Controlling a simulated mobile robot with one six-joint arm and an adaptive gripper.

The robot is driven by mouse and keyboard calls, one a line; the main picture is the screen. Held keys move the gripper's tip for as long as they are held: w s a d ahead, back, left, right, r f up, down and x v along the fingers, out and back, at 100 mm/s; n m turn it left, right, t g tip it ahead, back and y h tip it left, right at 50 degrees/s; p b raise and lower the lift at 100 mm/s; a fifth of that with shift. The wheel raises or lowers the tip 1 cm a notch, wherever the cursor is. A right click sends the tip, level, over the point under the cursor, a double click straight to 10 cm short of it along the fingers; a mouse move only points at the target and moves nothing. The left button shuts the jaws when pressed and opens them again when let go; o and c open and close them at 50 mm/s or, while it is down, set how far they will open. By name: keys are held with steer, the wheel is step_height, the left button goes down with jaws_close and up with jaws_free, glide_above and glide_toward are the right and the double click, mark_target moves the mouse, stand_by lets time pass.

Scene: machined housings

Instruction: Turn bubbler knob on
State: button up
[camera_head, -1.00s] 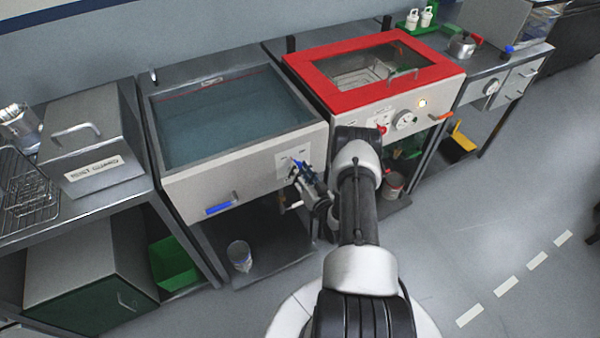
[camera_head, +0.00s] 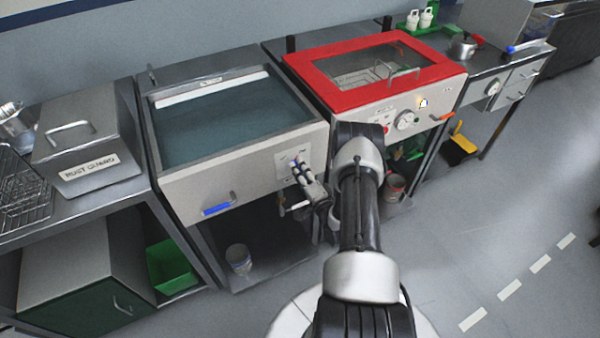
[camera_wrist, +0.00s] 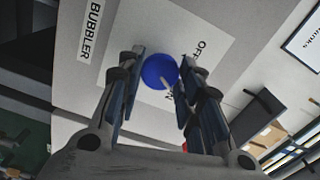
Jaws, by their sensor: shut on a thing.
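The round blue bubbler knob (camera_wrist: 160,70) sits on a pale plate (camera_wrist: 150,30) labelled BUBBLER in the wrist view. My gripper (camera_wrist: 160,62) has one finger on each side of the knob and is shut on it. The knob's pale pointer mark faces down toward partly hidden lettering ending in N. The letters OF show at the upper right, beside the right finger. In the head view my gripper (camera_head: 296,164) is at the front panel of the water tank (camera_head: 180,183), and the knob is mostly hidden there.
A blue handle (camera_head: 216,209) sits lower left on the tank's front. A red-framed unit (camera_head: 305,70) with a dial (camera_head: 405,120) stands to the right. A bench with a lidded metal box (camera_head: 85,140) stands left. Open floor lies at the right.

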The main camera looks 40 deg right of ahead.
steer(key=shift+m, duration=1.1)
steer(key=o, duration=1.1)
steer(key=v, duration=1.2)
steer(key=shift+a, duration=0.1)
